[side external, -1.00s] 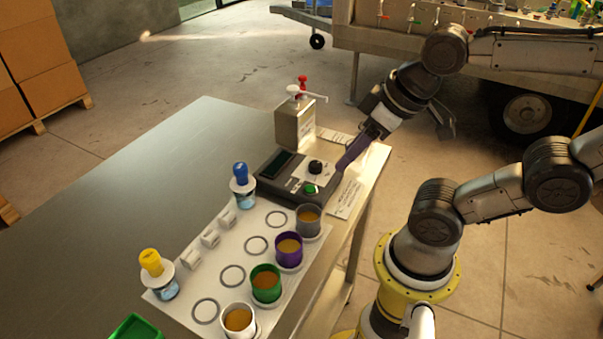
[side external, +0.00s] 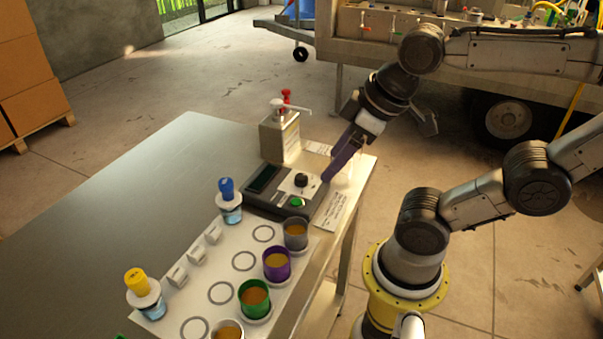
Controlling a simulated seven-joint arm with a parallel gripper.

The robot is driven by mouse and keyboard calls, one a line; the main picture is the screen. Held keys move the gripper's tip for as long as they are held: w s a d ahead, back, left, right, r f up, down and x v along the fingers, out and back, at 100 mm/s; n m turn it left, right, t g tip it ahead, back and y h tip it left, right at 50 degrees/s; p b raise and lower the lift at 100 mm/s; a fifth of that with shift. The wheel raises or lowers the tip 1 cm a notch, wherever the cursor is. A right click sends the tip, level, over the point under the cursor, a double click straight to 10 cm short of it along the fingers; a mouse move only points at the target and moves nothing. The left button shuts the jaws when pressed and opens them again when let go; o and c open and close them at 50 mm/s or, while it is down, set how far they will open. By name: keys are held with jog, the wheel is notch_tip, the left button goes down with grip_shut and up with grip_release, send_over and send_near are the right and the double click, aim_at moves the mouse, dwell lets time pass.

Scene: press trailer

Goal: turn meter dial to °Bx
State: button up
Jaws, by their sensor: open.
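The meter (side external: 272,206) is a dark grey box on the steel table, with a dark screen (side external: 264,178) at its upper left. Its black dial (side external: 301,180) sits on a white plate, with a green button (side external: 297,202) below it. The dial's pointer and labels are too small to read. My gripper (side external: 328,174) has purple fingers, reaches down from the upper right, and has its tips just right of the dial, near the meter's right edge. I cannot tell whether the tips touch the meter. The gap between the fingers is hard to see from this side.
A pump dispenser (side external: 280,137) stands behind the meter. In front lies a white mat (side external: 196,288) with grey, purple (side external: 277,264), green (side external: 254,298) and white cups. Blue-capped (side external: 230,203) and yellow-capped (side external: 145,290) bottles stand along its left. The table's left side (side external: 120,215) is clear.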

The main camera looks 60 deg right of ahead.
jog(key=w+d+r+n+g, duration=0.2)
jog(key=w+d+g, duration=0.15)
jog(key=w, duration=0.35)
jog(key=m+g, duration=0.1)
jog(key=g, duration=0.1)
send_over(302, 177)
notch_tip(302, 177, down, 4)
jog(key=f, duration=0.1)
jog(key=shift+h, duration=0.3)
notch_tip(302, 177, down, 13)
jog(key=shift+r, duration=0.2)
grip_shut()
